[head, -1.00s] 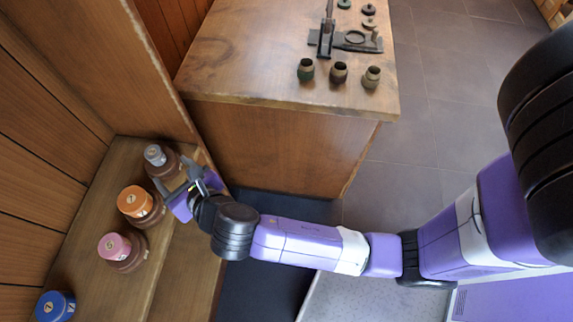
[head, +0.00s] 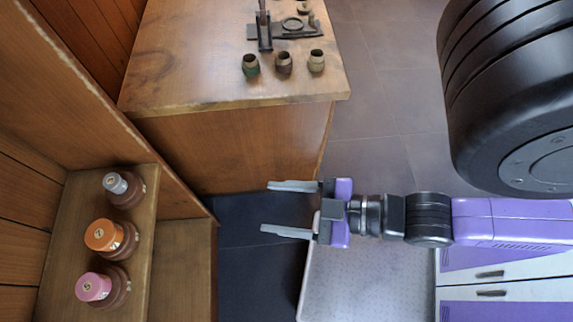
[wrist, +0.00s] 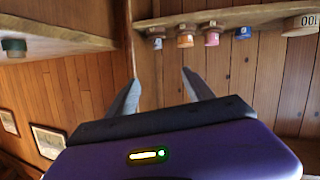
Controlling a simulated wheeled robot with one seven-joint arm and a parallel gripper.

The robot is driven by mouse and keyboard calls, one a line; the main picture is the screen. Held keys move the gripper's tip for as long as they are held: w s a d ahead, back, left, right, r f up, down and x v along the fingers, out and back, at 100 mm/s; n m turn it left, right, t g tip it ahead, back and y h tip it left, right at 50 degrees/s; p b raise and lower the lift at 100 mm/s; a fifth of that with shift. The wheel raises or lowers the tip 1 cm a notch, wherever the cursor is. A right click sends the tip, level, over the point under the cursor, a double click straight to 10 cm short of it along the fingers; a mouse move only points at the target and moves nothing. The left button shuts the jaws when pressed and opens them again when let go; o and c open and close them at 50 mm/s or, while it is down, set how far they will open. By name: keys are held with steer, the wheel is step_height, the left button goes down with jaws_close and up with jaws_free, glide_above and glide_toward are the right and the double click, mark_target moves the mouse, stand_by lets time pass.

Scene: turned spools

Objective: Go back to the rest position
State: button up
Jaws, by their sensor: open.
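My gripper (head: 290,208) is open and empty in the head view, with its two grey fingers pointing left. It hangs over the dark mat and the front edge of a grey speckled surface, clear of the shelf. In the wrist view my gripper (wrist: 160,88) also shows open, with nothing between its fingers. On the wooden shelf (head: 60,235) at left stand turned spools: one with a grey top (head: 116,184), one with an orange top (head: 104,236) and one with a pink top (head: 94,287).
A wooden counter (head: 230,140) stands at the top, with several small cups (head: 284,63) and a dark stand (head: 266,38) on it. A wooden partition (head: 100,110) rises beside the shelf. Open tiled floor (head: 370,100) lies right of the counter.

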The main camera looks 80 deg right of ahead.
steer(key=shift+s+d+r+m, duration=0.1)
steer(key=shift+s+r+m, duration=0.2)
steer(key=shift+r+m, duration=0.25)
steer(key=shift+s+d+r+m, duration=0.1)
steer(key=shift+s+r+m, duration=0.25)
steer(key=shift+m, duration=0.3)
stand_by(0.4)
